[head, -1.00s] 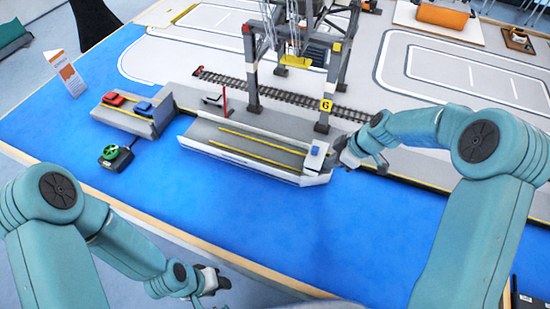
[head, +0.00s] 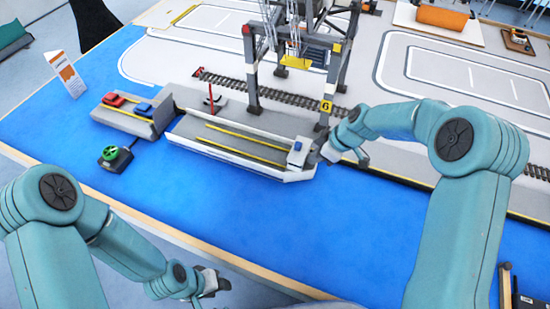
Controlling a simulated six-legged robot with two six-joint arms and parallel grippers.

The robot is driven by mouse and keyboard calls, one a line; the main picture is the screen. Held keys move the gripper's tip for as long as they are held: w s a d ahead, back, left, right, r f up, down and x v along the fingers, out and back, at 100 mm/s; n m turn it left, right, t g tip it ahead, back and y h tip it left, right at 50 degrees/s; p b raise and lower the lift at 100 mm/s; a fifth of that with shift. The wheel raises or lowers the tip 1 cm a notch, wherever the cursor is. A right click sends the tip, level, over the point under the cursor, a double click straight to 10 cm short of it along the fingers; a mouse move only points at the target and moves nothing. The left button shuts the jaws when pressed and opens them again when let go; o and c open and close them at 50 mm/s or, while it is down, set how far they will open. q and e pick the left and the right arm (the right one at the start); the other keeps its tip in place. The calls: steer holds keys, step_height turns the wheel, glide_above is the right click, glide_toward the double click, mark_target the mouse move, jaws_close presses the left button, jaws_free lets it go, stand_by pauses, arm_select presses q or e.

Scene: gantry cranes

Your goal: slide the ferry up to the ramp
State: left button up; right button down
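The ferry (head: 235,143) is a long grey deck with yellow lines, a white hull and a small white cabin (head: 298,151) at its right end. It lies on the blue water surface. The grey ramp block (head: 149,124), with a red car (head: 114,99) and a blue car (head: 143,107) on it, stands at the ferry's left end. The two are very close; I cannot tell if they touch. My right gripper (head: 330,156) is at the ferry's right end, by the cabin; its finger opening is unclear. My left gripper (head: 218,283) hangs by the table's front edge, away from the ferry.
A green-wheeled black device (head: 115,157) sits on the blue surface in front of the ramp. A grey gantry crane (head: 337,70) and a rail track (head: 290,97) stand behind the ferry. The blue surface in front of the ferry is clear.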

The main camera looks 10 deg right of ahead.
mark_target(305, 155)
steer(key=shift+w+a+f, duration=0.25)
steer(key=shift+w+a, duration=0.3)
steer(key=shift+a, duration=0.3)
steer(key=shift+w+a+f, duration=0.2)
steer(key=shift+w+a, duration=0.3)
steer(key=shift+a, duration=0.35)
arm_select(q)
steer(key=shift+f, duration=0.65)
steer(key=shift+f+b, duration=0.1)
steer(key=shift+b, duration=0.2)
arm_select(e)
steer(key=shift+s+d, duration=0.1)
steer(key=shift+s+d+r+b, duration=0.15)
steer(key=shift+d+b, duration=0.1)
steer(key=shift+b, duration=0.05)
steer(key=shift+s+r, duration=0.2)
steer(key=shift+r, duration=0.15)
step_height(305, 155, up, 9)
steer(key=p, duration=0.4)
steer(key=shift+w+d+f, duration=0.1)
steer(key=shift+f, duration=0.05)
steer(key=shift+w+d+r+p, duration=0.1)
steer(key=shift+r+p, duration=0.3)
steer(key=shift+r, duration=0.25)
arm_select(q)
step_height(305, 155, up, 4)
steer(key=shift+r, duration=0.1)
